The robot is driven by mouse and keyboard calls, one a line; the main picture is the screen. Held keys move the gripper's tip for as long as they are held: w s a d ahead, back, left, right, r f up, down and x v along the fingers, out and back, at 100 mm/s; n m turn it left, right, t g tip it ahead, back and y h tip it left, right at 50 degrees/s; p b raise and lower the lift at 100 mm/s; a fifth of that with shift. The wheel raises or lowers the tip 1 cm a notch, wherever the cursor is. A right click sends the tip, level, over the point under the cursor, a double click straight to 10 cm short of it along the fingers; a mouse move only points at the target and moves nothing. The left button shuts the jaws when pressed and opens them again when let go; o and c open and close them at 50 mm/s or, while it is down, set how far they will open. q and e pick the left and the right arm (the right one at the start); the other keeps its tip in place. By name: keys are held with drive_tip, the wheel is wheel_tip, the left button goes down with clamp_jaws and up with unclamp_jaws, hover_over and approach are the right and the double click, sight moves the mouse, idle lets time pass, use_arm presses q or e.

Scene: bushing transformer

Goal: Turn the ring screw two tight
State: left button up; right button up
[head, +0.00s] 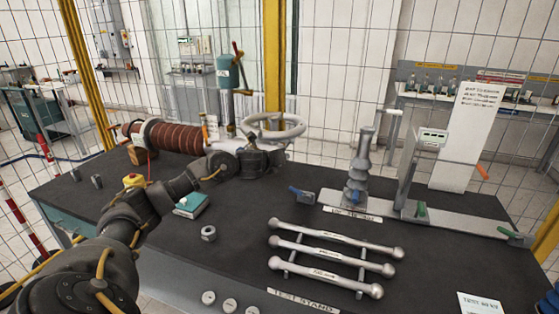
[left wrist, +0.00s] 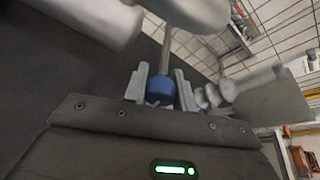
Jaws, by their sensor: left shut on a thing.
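A grey ring (head: 272,126) stands at the end of the brown ribbed bushing (head: 170,137) on the far side of the table. My left gripper (head: 279,148) is just below and in front of this ring, and its fingertips are mostly hidden in the head view. In the left wrist view, my left gripper (left wrist: 162,88) has its two fingers around a blue knob-like screw head (left wrist: 160,90). A thin rod runs from the blue head up toward a large grey rounded part (left wrist: 195,12). My right gripper is in neither view.
A grey ribbed post on a plate (head: 361,165) and a meter (head: 432,138) stand at the right. Three ball-ended bars (head: 330,263), a hex nut (head: 208,233) and a teal box (head: 191,205) lie on the dark table (head: 235,270). The front middle has clear patches.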

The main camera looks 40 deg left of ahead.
use_arm(q)
drive_tip(key=shift+f+m, duration=0.15)
drive_tip(key=shift+m, duration=0.15)
idle(0.4)
drive_tip(key=o, duration=1)
drive_tip(key=shift+s+y, duration=0.1)
drive_tip(key=shift+y, duration=0.2)
drive_tip(key=v, duration=1)
drive_tip(key=shift+s+r, duration=0.35)
drive_tip(key=shift+a, duration=0.1)
